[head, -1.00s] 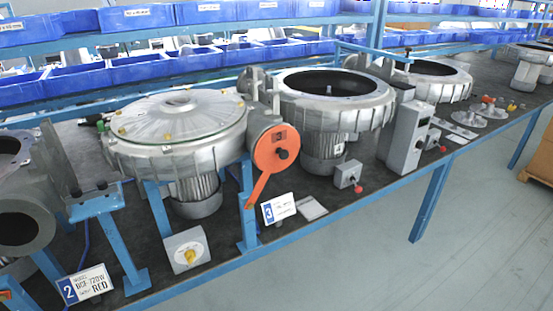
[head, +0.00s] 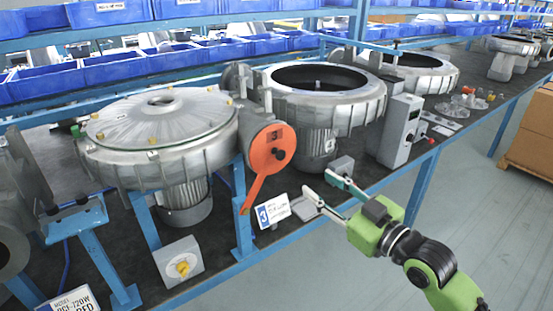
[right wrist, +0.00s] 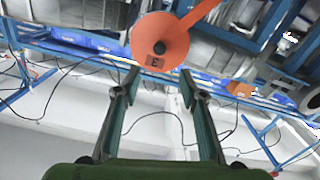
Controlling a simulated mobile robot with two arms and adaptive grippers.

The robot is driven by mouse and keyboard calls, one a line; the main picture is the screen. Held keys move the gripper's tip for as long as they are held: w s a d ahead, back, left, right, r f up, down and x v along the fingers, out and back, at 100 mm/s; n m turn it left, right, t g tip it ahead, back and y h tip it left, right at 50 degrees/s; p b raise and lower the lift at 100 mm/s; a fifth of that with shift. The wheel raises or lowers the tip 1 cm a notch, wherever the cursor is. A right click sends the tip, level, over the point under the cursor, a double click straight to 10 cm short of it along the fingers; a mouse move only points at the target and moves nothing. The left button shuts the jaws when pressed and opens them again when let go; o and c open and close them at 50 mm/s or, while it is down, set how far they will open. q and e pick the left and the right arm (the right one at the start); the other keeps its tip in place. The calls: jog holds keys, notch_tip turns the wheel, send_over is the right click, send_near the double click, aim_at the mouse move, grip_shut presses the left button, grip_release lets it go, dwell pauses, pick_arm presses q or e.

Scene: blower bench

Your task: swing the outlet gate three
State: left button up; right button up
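The outlet gate three is an orange round plate (head: 270,150) with a dark knob and a long handle pointing down and left, on the outlet of the covered blower (head: 160,125). A white card with a blue 3 (head: 272,211) stands below it. In the right wrist view the orange plate (right wrist: 160,38) shows beyond the fingertips, with its handle toward the upper right. My right gripper (head: 317,182) is open and empty, to the right of the handle and apart from it; its fingers (right wrist: 160,82) are spread in the right wrist view. My left gripper is not in view.
A grey box with a yellow knob (head: 179,263) sits at the bench front. A small grey box (head: 341,166) and a tall control box (head: 401,130) stand to the right. An open blower (head: 325,95) is behind.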

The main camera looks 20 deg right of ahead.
aim_at(283, 156)
jog(key=p+x, duration=0.3)
jog(key=x, duration=0.9)
jog(key=shift+w+r+p, duration=0.1)
jog(key=shift+w+p, duration=0.2)
jog(key=shift+p, duration=0.05)
jog(key=shift+w+a, duration=0.25)
jog(key=shift+w, duration=0.2)
grip_shut()
